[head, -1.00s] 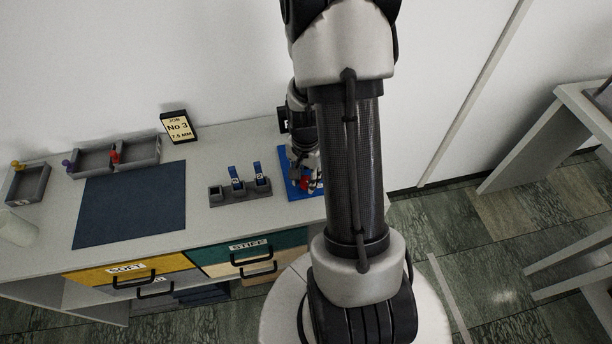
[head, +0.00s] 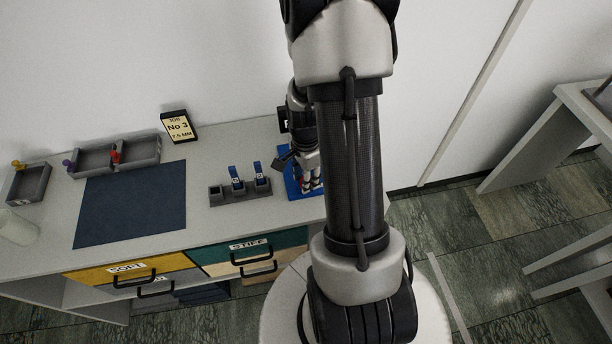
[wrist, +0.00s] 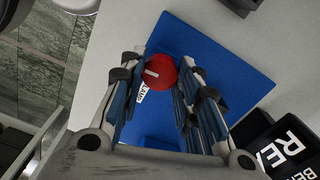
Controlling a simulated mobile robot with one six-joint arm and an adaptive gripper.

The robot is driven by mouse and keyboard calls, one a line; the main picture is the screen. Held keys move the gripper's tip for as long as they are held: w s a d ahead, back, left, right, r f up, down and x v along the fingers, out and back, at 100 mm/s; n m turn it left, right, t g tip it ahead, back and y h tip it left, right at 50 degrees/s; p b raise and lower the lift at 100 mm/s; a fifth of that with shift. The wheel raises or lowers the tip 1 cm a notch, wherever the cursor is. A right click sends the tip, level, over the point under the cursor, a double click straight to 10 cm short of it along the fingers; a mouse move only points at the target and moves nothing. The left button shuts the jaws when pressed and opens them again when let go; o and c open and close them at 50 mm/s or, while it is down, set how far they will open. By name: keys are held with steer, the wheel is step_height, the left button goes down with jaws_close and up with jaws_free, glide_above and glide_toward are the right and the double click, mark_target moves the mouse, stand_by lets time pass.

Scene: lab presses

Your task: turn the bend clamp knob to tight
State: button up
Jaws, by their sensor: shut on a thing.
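The red clamp knob (wrist: 161,70) is round with a pale pointer bar on top. It stands over a blue base plate (wrist: 235,70), which also shows in the head view (head: 292,187). My gripper (wrist: 159,75) is shut on the knob, with one finger on each side of it. A white label ending in "LAMP" (wrist: 142,92) lies beside the knob, partly covered. In the head view my gripper (head: 311,180) is over the blue plate at the bench's right end, and the knob is hidden there by my gripper and arm.
A dark block with white lettering (wrist: 285,145) is close to the plate in the wrist view. Left of the plate stands a grey rack (head: 240,195) with blue-tagged pieces. A dark mat (head: 130,205), grey trays (head: 145,150) and a "No 3" job sign (head: 179,127) are farther left.

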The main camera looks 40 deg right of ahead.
stand_by(0.3)
steer(key=o, duration=1.1)
steer(key=shift+r, duration=0.1)
step_height(320, 180, up, 12)
steer(key=shift+f, duration=0.1)
